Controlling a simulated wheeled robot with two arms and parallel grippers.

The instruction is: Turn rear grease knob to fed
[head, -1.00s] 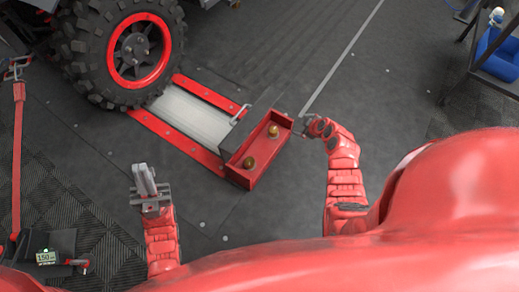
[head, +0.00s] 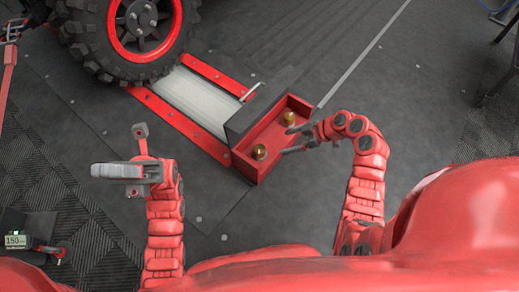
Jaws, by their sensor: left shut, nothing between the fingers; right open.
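Two round brass knobs sit inside the open red box at the end of the roller frame. The upper one (head: 289,117) is nearer the wheel-side far corner, and the lower one (head: 259,152) is nearer the front. Which is the rear grease knob, and any marks for fed, I cannot tell. My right gripper (head: 286,140) is open and empty, its fingers reaching over the right wall of the red box (head: 270,133) between the two knobs. I cannot tell whether it touches either. My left gripper (head: 97,170) is shut and empty, pointing left over the floor, away from the box.
A knobbly tyre with a red rim (head: 145,25) stands at the pale roller (head: 198,100) in its red frame. A dark plate with a metal handle (head: 250,92) borders the box. A unit with a lit display (head: 15,240) is at lower left.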

